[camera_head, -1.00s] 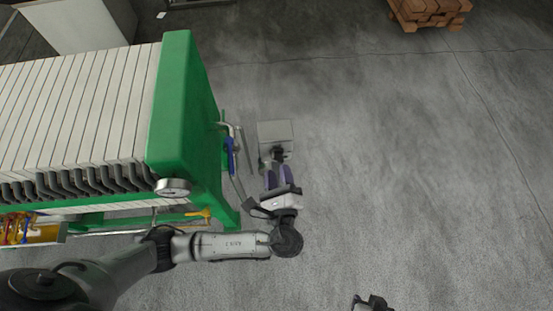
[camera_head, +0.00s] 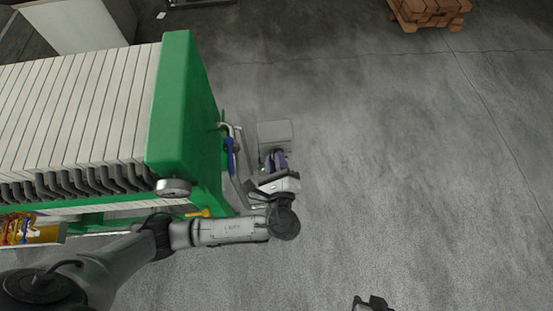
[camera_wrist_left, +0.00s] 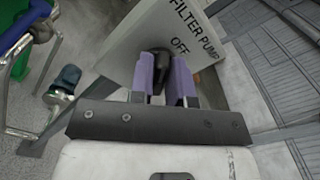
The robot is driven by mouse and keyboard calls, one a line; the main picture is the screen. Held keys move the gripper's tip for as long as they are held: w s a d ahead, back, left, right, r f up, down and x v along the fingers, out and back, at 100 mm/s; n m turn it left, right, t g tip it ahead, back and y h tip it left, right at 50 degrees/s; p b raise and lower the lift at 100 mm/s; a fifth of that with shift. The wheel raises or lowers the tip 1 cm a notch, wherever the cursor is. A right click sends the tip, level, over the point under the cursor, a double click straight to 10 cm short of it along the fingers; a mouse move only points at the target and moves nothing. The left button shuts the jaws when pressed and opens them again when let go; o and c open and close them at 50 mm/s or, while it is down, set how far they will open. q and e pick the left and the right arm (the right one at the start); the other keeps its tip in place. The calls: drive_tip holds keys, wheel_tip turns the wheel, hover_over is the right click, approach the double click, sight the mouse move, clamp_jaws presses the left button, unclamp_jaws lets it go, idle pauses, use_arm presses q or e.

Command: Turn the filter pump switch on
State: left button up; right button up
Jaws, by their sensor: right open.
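The filter pump switch box (camera_head: 274,132) is a pale grey box on the floor side, right of the green frame. In the left wrist view its white face (camera_wrist_left: 150,30) reads FILTER PUMP and OFF, tilted. A black switch handle (camera_wrist_left: 157,62) sticks out of that face. My left gripper (camera_head: 275,160) is at the box, its purple fingers (camera_wrist_left: 163,76) on either side of the handle. Whether the fingers press on the handle is not clear. My right gripper (camera_head: 372,303) shows only partly at the bottom edge, open and away from the box.
A green-framed filter press (camera_head: 185,100) with white plates stands left of the box. A blue-handled valve (camera_head: 230,150) and pipes lie close to my left gripper. A pallet of bricks (camera_head: 430,12) stands far back. The floor to the right is clear.

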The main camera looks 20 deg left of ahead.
use_arm(q)
clamp_jaws()
drive_tip(key=shift+n, duration=0.3)
drive_tip(key=shift+s+a+f+n+b, duration=0.15)
drive_tip(key=shift+n+b, duration=0.7)
drive_tip(key=shift+n, duration=1.55)
drive_tip(key=shift+w+d+f+n+b, duration=0.15)
drive_tip(key=shift+n+b, duration=0.65)
drive_tip(key=shift+n, duration=1.6)
drive_tip(key=shift+s+a, duration=0.1)
drive_tip(key=shift+o, duration=2.2)
unclamp_jaws()
